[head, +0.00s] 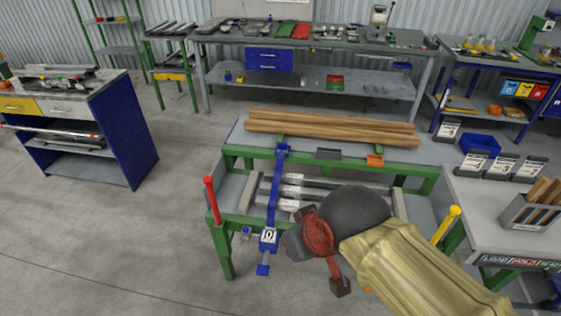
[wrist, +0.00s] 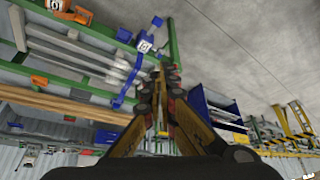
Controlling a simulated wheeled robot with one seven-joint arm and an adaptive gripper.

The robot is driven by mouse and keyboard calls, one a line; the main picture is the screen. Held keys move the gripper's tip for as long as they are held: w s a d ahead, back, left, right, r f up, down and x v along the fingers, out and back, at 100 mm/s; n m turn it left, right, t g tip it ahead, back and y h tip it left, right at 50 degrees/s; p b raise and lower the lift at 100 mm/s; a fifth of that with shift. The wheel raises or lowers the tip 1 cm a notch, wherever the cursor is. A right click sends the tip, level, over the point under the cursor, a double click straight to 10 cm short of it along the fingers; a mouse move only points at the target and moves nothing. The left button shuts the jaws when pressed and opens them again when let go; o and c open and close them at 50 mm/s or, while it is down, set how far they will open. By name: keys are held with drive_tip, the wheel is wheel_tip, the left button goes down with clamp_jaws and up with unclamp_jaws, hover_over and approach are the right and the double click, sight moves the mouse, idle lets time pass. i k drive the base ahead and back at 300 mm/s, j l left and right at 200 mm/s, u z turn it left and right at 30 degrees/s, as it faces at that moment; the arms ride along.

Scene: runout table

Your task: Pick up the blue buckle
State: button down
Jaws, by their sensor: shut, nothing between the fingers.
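The blue buckle (head: 268,238) carries a white label with a dark mark and hangs at the near end of a blue strap (head: 272,200). The strap runs across the grey bars of the green-framed table. In the wrist view the buckle (wrist: 145,46) is at the top, beyond the fingertips, with the strap (wrist: 130,80) trailing from it. My gripper (head: 340,287) is right of the buckle and apart from it in the head view, with my forearm covering the table's near right part. In the wrist view my gripper (wrist: 160,78) has its fingers together, with nothing between them.
Wooden planks (head: 330,128) lie along the table's back. A red-topped post (head: 210,200) stands left of the buckle, and a yellow post (head: 446,224) stands right of my arm. A side bench (head: 490,200) is at right. The floor (head: 120,240) at left is clear.

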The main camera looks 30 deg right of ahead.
sight(282, 146)
drive_tip(key=i+l+z, duration=0.15)
drive_tip(key=i, duration=0.3)
drive_tip(key=i+l+z, duration=0.2)
drive_tip(key=i, duration=0.25)
drive_tip(key=j+z, duration=0.1)
drive_tip(key=z, duration=1.2)
